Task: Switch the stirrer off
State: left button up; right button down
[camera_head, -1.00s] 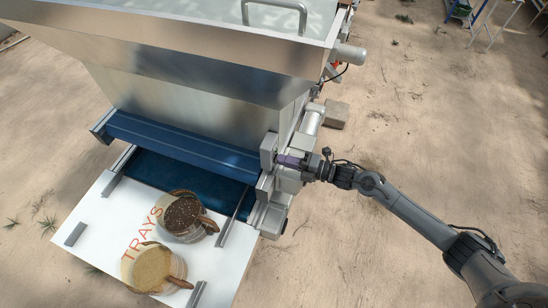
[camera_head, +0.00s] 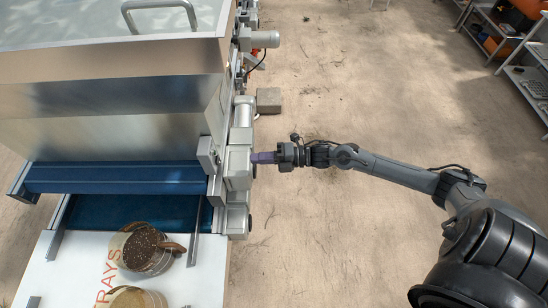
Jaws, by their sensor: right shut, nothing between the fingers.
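The tray seeder has a large metal hopper (camera_head: 110,90) at the left, with a blue roller cover (camera_head: 115,178) below it. Grey boxes (camera_head: 238,165) line its right side. My right gripper (camera_head: 256,158), with purple fingers, is shut and empty. Its tips are right beside the face of one grey box; I cannot tell whether they touch. A grey motor (camera_head: 262,39) sticks out from the upper right of the hopper. I cannot make out a stirrer or its switch. My left gripper is not in view.
A white board (camera_head: 70,265) marked for trays bears a pot of dark soil (camera_head: 143,245) and a second pot (camera_head: 132,298), cut off below. A block (camera_head: 269,100) lies beside the machine. Shelves (camera_head: 520,80) stand at the upper right. The sandy ground between is clear.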

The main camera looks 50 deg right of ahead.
jog(key=v, duration=0.4)
dwell(0.5)
